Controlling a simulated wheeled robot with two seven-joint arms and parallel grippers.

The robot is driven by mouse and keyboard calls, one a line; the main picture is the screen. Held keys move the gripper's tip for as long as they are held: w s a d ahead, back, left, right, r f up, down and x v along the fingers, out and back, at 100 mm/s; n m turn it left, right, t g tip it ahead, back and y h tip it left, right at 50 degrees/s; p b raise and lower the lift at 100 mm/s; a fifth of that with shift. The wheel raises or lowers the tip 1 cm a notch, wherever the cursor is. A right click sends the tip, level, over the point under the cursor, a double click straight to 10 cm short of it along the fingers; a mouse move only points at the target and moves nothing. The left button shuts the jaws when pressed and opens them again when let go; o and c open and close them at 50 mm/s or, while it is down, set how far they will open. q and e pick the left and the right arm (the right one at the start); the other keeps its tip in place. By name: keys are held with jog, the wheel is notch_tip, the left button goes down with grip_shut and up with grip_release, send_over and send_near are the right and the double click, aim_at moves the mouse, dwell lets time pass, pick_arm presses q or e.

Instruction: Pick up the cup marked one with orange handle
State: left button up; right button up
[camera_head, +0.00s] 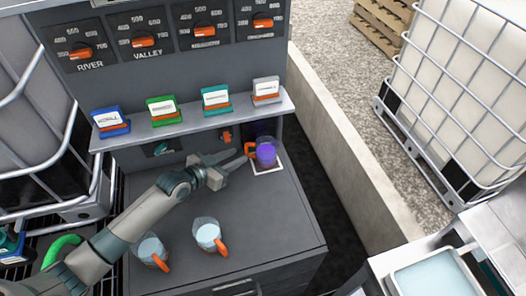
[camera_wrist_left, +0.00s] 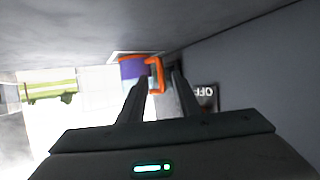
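A clear cup with purple contents (camera_head: 266,153) stands on a white-edged square at the counter's back right. Its orange handle (camera_head: 249,150) points left, toward my left gripper. I cannot read a number on any cup. Two cups with pale blue contents, one left (camera_head: 151,249) and one right (camera_head: 208,234), stand near the counter's front, with orange handles toward lower right. My left gripper (camera_head: 243,159) is open, fingertips close to the purple cup's handle. In the left wrist view, the orange handle (camera_wrist_left: 155,66) shows just beyond the parted fingers (camera_wrist_left: 158,85); contact is unclear. My right gripper is not in view.
A shelf (camera_head: 195,121) with several coloured label blocks overhangs the counter's back. Orange dials (camera_head: 143,41) line the panel above. The counter middle (camera_head: 255,205) is clear. A concrete curb (camera_head: 340,150) runs along the right. Caged tanks (camera_head: 460,80) flank both sides.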

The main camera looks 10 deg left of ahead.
pick_arm(q)
jog(key=shift+p+x, duration=0.55)
jog(key=shift+x, duration=1.25)
jog(key=shift+w+r, duration=0.1)
jog(key=shift+r, duration=0.05)
jog(key=shift+c, duration=0.5)
grip_shut()
